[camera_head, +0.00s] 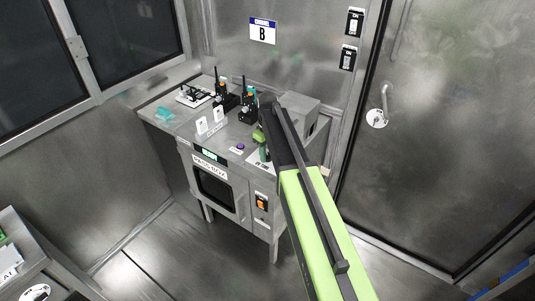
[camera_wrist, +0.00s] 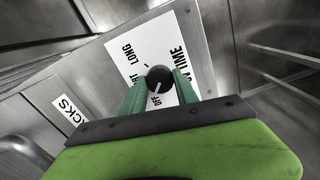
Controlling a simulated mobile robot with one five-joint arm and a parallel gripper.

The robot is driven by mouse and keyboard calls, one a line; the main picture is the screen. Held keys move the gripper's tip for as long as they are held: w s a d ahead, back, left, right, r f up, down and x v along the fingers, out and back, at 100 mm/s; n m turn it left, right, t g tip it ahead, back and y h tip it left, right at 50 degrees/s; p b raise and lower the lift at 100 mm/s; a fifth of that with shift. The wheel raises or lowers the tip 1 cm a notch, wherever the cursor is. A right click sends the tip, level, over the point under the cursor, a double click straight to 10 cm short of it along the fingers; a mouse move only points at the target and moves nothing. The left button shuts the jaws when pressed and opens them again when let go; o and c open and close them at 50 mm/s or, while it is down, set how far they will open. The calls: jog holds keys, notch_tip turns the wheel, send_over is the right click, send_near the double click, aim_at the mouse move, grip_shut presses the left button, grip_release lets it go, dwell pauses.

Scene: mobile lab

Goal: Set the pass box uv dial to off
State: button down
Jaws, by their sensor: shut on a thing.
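The pass box (camera_head: 243,200) is a grey metal cabinet with a dark window and a "PASS BOX" label. The UV dial (camera_wrist: 158,76) is a round black knob on a white plate (camera_wrist: 152,44) in the wrist view. The plate reads "LONG", part of "TIME", and a word ending in "RT" half hidden by a finger. A white mark on the knob points down in the picture, toward my gripper's body. My gripper (camera_wrist: 160,88) has its green fingers on both sides of the knob, shut on it. In the head view my arm hides the dial.
Black devices with antennas (camera_head: 248,107), a purple button (camera_head: 240,147) and small white cards (camera_head: 209,121) are on the bench. An orange switch (camera_head: 261,203) is on the cabinet front. A metal door (camera_head: 430,140) stands at right. The floor before the cabinet is clear.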

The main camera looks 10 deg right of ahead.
jog(key=shift+n, duration=1.5)
jog(key=c, duration=0.9)
grip_release()
jog(key=shift+c, duration=0.2)
notch_tip(320, 180, up, 18)
jog(key=p, duration=1.7)
jog(key=shift+f+p, duration=0.25)
jog(key=shift+p, duration=0.05)
jog(key=shift+f, duration=0.1)
